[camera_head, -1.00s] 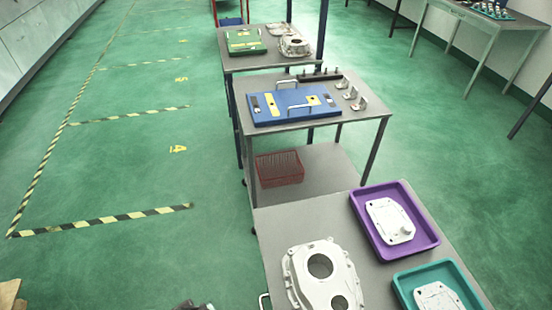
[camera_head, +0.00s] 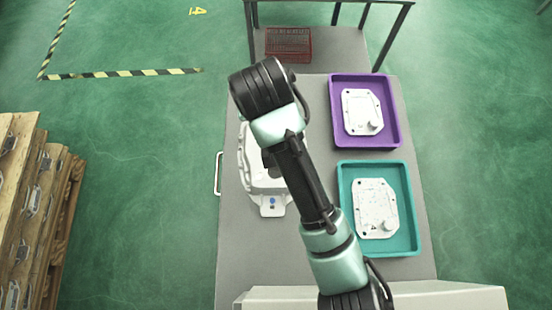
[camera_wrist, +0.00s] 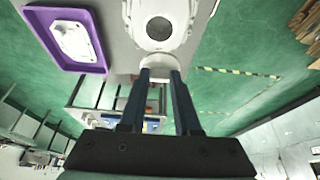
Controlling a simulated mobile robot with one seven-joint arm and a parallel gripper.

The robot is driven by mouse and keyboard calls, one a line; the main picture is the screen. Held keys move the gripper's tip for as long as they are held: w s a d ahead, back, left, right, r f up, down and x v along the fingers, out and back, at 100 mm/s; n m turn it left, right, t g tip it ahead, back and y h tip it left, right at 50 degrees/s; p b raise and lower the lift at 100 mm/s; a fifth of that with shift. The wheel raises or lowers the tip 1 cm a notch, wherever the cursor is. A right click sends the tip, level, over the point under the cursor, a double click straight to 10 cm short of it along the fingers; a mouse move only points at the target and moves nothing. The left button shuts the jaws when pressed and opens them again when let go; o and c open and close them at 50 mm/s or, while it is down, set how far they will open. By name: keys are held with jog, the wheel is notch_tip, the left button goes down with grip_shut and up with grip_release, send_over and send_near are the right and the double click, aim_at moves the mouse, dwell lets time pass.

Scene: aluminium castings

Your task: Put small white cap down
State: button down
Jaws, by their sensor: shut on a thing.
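The small white cap (camera_wrist: 158,73) is between the fingertips of my gripper (camera_wrist: 160,76) in the wrist view, pale and partly covered by the fingers. My gripper is shut on it. Just beyond the fingertips is a large white casting (camera_wrist: 160,28) with a round hole; I cannot tell whether the cap touches it. In the head view this casting (camera_head: 268,206) lies on the left part of the grey table (camera_head: 240,258), largely hidden under my arm. My gripper and the cap are hidden there behind my arm.
A purple tray (camera_head: 392,138) and a teal tray (camera_head: 408,240) stand on the table's right side, each holding a flat white casting. A red basket (camera_head: 288,44) sits on a shelf behind. A wooden pallet stack (camera_head: 40,215) stands on the floor at left.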

jog(key=shift+w+a+r+p, duration=0.1)
jog(key=shift+w+r+p, duration=0.1)
jog(key=shift+w+r, duration=0.25)
jog(key=shift+w+a+r+p, duration=0.1)
jog(key=shift+w+r+p, duration=0.1)
jog(key=shift+w, duration=0.3)
jog(key=shift+w+a+f, duration=0.1)
jog(key=shift+w+f, duration=0.1)
jog(key=shift+f, duration=0.1)
jog(key=shift+s+f, duration=0.1)
jog(key=shift+f, duration=0.45)
jog(key=shift+s+f+p, duration=0.35)
jog(key=shift+f+p, duration=0.05)
jog(key=shift+f, duration=0.25)
jog(key=s+d+f+p, duration=0.1)
jog(key=s+f, duration=0.2)
jog(key=f, duration=0.5)
jog(key=s+d+f+p, duration=0.1)
jog(key=s+f, duration=0.1)
jog(key=f, duration=0.7)
jog(key=shift+s+d+f, duration=0.15)
jog(key=shift+s+f, duration=0.1)
jog(key=shift+s, duration=0.15)
jog(key=c, duration=0.6)
grip_release()
